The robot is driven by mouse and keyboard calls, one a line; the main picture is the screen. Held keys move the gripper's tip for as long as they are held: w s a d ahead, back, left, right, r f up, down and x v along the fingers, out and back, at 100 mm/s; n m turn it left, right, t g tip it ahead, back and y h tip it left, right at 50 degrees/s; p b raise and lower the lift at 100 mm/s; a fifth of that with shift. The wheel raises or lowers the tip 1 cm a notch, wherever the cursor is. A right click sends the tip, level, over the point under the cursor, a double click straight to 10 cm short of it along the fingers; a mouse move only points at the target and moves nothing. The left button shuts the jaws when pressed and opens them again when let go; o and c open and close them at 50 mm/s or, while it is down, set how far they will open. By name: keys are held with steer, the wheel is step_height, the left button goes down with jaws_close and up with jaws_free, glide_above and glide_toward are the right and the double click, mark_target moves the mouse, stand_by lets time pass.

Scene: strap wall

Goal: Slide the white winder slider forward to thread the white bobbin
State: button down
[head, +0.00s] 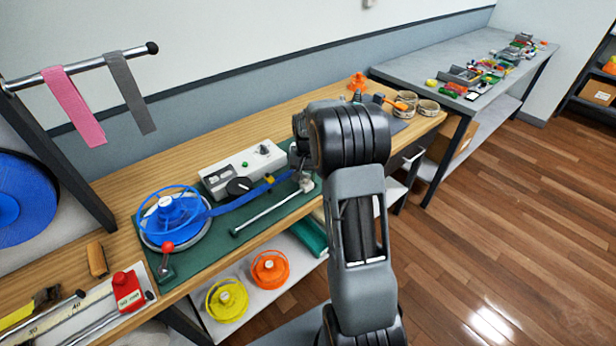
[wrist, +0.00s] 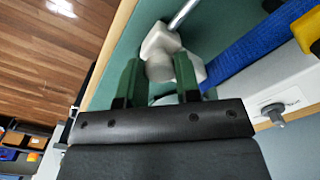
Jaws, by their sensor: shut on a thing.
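The white slider (wrist: 160,42) sits at one end of a thin metal rod (head: 268,212). It also shows in the head view (head: 306,183), at the rod's right end, partly behind my arm. My gripper (wrist: 157,74) has its two green-padded fingers on either side of the slider's knob and is shut on it. In the head view the gripper is mostly hidden by my arm. A blue strap (head: 237,199) runs between the bobbin and the slider area.
A white control box (head: 243,167) stands behind the strap. A yellow clip (head: 269,180) is on the strap. A red-knobbed crank (head: 167,250) is at the mat's front left. Yellow (head: 227,300) and orange (head: 270,268) spools lie on the shelf below. The floor right of my arm is clear.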

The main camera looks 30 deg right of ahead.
steer(key=shift+d, duration=0.15)
steer(key=c, duration=0.8)
jaws_free()
steer(key=shift+d, duration=0.15)
steer(key=shift+r, duration=0.35)
step_height(320, 180, up, 13)
